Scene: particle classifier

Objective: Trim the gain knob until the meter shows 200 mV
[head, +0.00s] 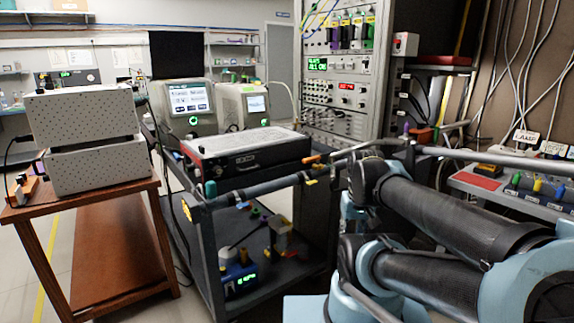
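A tall grey instrument rack (374,75) stands right of centre. It carries a green-lit display (317,64), whose small text I cannot read surely, and a red-lit display (347,87). Several small knobs and sockets (318,92) sit on its panels; I cannot tell which is the gain knob. A blue box with a green readout (242,281) stands on the cart's lower shelf; its digits are too small to read. No display clearly reads 200 mV. My arm fills the lower right, and I cannot make out my gripper.
A dark cart (205,232) bears a black-and-silver case (250,155). Two white boxes (85,115) are stacked on a wooden table (105,192) at left. Two screened instruments (188,105) stand behind. Cables hang at right above a sloped panel (520,190). Open floor shows at lower left.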

